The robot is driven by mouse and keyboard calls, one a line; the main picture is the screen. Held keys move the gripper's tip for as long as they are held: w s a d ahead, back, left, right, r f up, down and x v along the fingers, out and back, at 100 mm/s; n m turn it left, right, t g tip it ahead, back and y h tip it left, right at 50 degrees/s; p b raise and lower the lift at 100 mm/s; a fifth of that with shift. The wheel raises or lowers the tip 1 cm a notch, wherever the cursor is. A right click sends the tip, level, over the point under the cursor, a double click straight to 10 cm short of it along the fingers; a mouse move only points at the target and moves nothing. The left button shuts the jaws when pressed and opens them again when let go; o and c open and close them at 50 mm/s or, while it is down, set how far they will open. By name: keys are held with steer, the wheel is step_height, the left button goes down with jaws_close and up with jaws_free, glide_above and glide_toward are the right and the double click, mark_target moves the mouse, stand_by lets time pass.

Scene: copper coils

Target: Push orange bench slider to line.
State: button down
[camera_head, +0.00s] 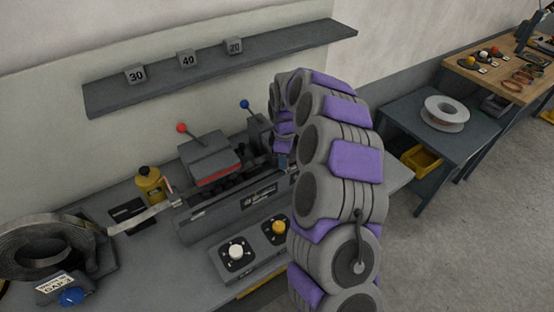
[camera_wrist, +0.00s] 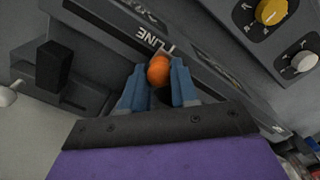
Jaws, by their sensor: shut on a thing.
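The orange slider knob (camera_wrist: 158,70) shows in the wrist view between the tips of my gripper's two blue fingers (camera_wrist: 158,86). My gripper is shut on it. The word LINE (camera_wrist: 150,40) and a short white mark (camera_wrist: 171,49) are on the dark bench face just beyond the knob. The gap between knob and mark is small, and I cannot tell if they line up. In the head view my gripper (camera_head: 283,161) is at the right end of the grey bench machine (camera_head: 225,210), partly behind my arm. The orange knob is hidden there.
A panel with a white knob (camera_head: 236,251) and a yellow knob (camera_head: 279,227) stands in front of the machine. A red-knobbed lever (camera_head: 182,128) and a blue-knobbed lever (camera_head: 245,104) rise behind. A metal strip coil (camera_head: 45,245) lies at left. A side table (camera_head: 420,95) holds a spool (camera_head: 445,112).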

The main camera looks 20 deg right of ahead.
steer(key=c, duration=0.9)
jaws_free()
steer(key=shift+s+a, duration=0.1)
steer(key=shift+a, duration=0.05)
steer(key=shift+o, duration=0.2)
step_height(320, 180, up, 17)
steer(key=p, duration=0.2)
steer(key=shift+r+p, duration=0.15)
steer(key=shift+p, duration=0.15)
